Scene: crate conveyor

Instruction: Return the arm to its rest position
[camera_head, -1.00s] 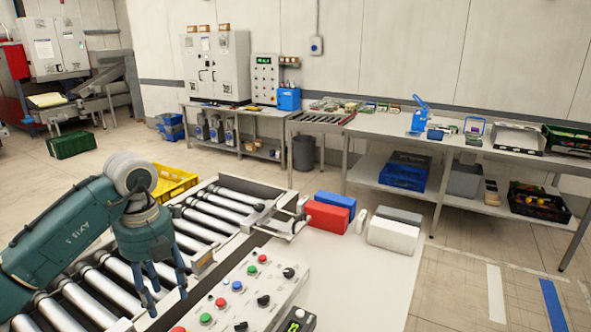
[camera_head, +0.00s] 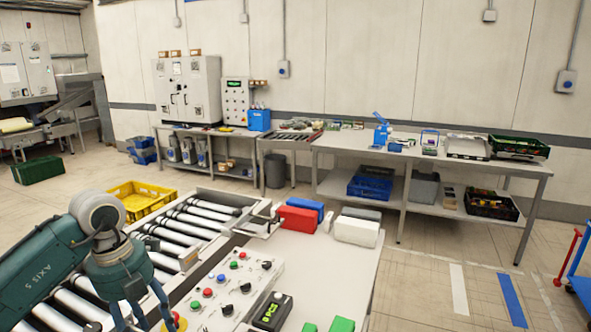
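My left arm, dark green with "AXIS 5" on it, comes in from the left. My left gripper (camera_head: 140,318) points down over the roller conveyor (camera_head: 185,226), beside the left edge of the button panel (camera_head: 222,292). Its fingers are spread with a gap between them, and I see nothing held; the fingertips run close to the bottom edge of the picture. A red knob on a yellow base (camera_head: 175,321) is just right of the fingers. My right arm and gripper are not in view.
A yellow crate (camera_head: 142,189) stands behind the conveyor. Red (camera_head: 297,219), blue and white blocks lie on the white table (camera_head: 335,270), with green ones at its front. A small display box (camera_head: 272,311) is by the panel. Long workbenches line the wall.

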